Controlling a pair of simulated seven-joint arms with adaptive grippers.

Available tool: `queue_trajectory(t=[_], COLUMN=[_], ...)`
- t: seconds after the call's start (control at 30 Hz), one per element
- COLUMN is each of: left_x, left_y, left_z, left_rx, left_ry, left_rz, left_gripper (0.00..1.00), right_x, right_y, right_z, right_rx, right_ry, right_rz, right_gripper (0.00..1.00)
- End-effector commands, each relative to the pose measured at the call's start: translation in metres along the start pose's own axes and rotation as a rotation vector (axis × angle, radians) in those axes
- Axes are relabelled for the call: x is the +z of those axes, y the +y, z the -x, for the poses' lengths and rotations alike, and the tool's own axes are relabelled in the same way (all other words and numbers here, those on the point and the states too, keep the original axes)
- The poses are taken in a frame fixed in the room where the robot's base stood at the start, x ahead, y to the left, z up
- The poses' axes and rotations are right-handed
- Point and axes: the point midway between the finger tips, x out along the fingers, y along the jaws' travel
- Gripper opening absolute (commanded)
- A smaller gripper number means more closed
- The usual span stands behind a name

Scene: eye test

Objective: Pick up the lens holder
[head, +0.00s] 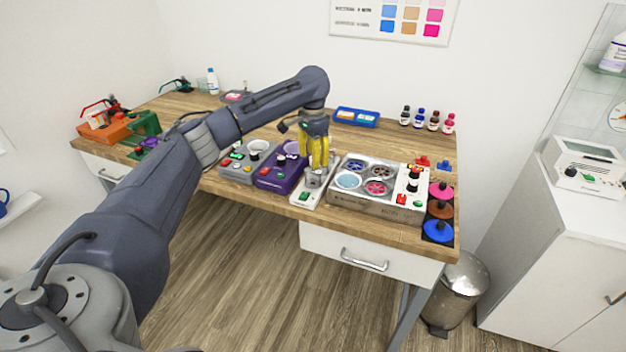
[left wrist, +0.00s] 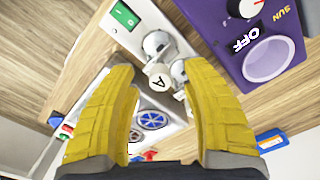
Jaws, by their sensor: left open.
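My left gripper (head: 318,165) has yellow fingers and points down over a narrow white device with a green switch (head: 301,201). In the left wrist view the gripper (left wrist: 160,72) is open, and the white device (left wrist: 138,30) lies beyond its fingertips. A round metal part (left wrist: 158,46) and a white tag marked "A" (left wrist: 159,79) show between the fingers. No thing is clearly marked as the lens holder; it may be this metal part or the tagged piece. Nothing is visibly gripped. My right gripper is not in view.
A purple device (head: 278,178) and a grey one (head: 240,168) stand left of the white device. A metal tray box with round coloured discs (head: 375,205) stands close on the right. A blue tray (head: 356,117) and several small bottles (head: 433,122) are at the back.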

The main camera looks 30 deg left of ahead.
Motion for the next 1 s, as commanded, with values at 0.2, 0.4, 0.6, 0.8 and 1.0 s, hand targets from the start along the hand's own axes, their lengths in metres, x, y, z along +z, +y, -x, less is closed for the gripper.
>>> queue_trajectory(t=[0.2, 0.4, 0.6, 0.8, 1.0], left_x=[0.0, 0.0001, 0.0001, 0.0002, 0.0002], left_y=[-0.0001, -0.0002, -0.0003, -0.0003, -0.0004], left_z=[-0.01, -0.0101, -0.0099, -0.0099, -0.0098], left_rx=[0.001, 0.0, 0.0, 0.0, 0.0], left_ry=[0.001, 0.001, 0.001, 0.001, 0.001], left_rz=[0.001, 0.001, 0.001, 0.001, 0.001], left_gripper=[0.48, 0.48, 0.28, 0.05, 0.0], right_x=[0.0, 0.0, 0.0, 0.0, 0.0], right_y=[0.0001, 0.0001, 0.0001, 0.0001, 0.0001], right_z=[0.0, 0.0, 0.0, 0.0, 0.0], right_rx=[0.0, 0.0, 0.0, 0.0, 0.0], right_ry=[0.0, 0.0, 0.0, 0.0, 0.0], right_rz=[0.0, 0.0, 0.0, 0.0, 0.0], right_gripper=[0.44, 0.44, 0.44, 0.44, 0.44])
